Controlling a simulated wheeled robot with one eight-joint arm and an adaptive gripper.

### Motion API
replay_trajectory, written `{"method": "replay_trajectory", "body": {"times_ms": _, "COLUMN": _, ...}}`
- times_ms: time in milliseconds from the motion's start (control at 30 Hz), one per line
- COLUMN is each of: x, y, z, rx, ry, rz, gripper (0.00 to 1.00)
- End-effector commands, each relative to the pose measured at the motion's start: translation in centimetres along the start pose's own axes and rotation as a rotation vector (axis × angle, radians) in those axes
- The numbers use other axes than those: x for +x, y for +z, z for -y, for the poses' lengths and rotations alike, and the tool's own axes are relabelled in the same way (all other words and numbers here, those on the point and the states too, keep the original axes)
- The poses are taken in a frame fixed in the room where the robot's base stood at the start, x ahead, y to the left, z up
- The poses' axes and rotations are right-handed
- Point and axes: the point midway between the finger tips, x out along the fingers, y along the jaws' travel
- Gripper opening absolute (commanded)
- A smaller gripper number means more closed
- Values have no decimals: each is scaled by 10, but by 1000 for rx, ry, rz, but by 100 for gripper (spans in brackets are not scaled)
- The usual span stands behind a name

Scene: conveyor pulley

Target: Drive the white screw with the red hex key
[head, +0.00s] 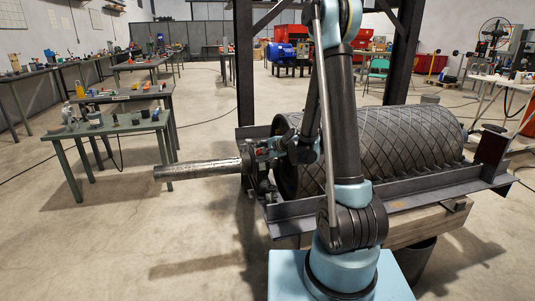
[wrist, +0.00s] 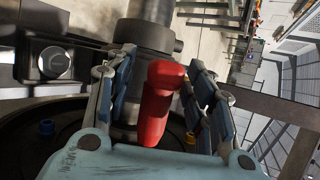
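The red hex key (wrist: 160,95) shows in the wrist view as a thick red bent piece between the two fingers of my gripper (wrist: 162,75). A strip of grey shows between the key and the left finger, and the right finger is close beside it. I see no clear contact on either side. In the head view a small red piece (head: 262,152) shows beside my gripper (head: 277,150), at the left end of the conveyor pulley (head: 375,140). I cannot make out the white screw. The far end of the key is hidden.
The grey shaft (head: 198,170) sticks out left from the pulley. A dark steel frame (head: 420,186) runs along the pulley's front. A green table (head: 110,126) stands left, with open floor between.

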Motion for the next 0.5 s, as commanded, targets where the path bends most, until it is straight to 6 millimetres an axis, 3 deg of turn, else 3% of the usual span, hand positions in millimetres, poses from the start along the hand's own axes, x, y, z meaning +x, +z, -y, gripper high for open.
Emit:
{"method": "replay_trajectory", "body": {"times_ms": 233, "x": -4, "y": 0, "z": 0, "rx": 1, "ry": 0, "rz": -1, "gripper": 49}}
{"method": "replay_trajectory", "body": {"times_ms": 500, "x": -26, "y": 0, "z": 0, "rx": 1, "ry": 0, "rz": -1, "gripper": 49}}
